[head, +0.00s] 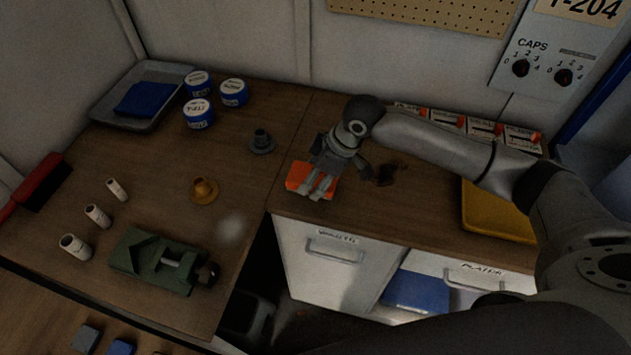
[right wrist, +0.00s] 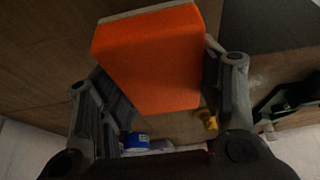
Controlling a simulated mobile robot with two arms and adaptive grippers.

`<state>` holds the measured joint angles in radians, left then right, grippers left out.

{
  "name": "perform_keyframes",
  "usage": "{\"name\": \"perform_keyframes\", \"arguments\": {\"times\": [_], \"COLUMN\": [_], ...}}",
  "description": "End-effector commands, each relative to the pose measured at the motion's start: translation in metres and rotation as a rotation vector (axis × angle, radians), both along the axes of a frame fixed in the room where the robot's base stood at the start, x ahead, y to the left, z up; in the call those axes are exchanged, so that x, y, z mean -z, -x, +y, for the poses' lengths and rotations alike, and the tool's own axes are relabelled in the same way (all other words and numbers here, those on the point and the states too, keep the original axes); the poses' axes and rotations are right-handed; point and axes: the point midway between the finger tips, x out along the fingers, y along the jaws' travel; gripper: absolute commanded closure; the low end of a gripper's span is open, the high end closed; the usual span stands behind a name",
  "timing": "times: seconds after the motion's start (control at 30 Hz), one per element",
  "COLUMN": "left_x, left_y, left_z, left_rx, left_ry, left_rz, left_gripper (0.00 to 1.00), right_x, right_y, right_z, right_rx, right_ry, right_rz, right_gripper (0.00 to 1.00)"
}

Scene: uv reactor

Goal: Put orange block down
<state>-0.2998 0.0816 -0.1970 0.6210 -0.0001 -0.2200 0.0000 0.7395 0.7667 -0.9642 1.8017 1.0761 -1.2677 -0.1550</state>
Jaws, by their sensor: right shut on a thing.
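The orange block (head: 299,178) is at the front edge of the right-hand counter in the head view, partly hidden behind my gripper. My right gripper (head: 318,192) is over it, its fingers reaching down to the block. In the right wrist view the orange block (right wrist: 152,62) fills the space between the two fingers of my right gripper (right wrist: 160,95), which is shut on it. I cannot tell whether the block touches the counter. My left gripper is not in view.
A grey flanged part (head: 262,142), an orange-brown one (head: 204,190) and a green vise (head: 158,262) stand to the left. White drawers (head: 322,262) are below.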

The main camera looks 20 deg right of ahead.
Motion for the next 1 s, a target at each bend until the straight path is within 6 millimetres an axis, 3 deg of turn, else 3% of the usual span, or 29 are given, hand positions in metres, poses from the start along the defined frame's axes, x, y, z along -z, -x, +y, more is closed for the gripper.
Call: {"name": "perform_keyframes", "arguments": {"times": [0.23,0.87,0.9,1.0], "left_x": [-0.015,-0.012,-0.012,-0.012], "left_y": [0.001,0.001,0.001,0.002], "left_z": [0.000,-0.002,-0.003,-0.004], "left_rx": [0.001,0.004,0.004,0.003], "left_ry": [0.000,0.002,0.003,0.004], "left_rz": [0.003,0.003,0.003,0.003], "left_gripper": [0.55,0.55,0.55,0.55], "right_x": [0.028,0.044,0.044,0.045], "right_y": [-0.001,0.001,0.002,0.002], "right_z": [0.000,0.000,0.000,-0.001], "right_rx": [0.000,0.000,0.000,0.000], "right_ry": [0.001,0.001,0.002,0.004], "right_rz": [0.000,0.004,0.005,0.008], "right_gripper": [0.62,0.62,0.34,0.22]}}
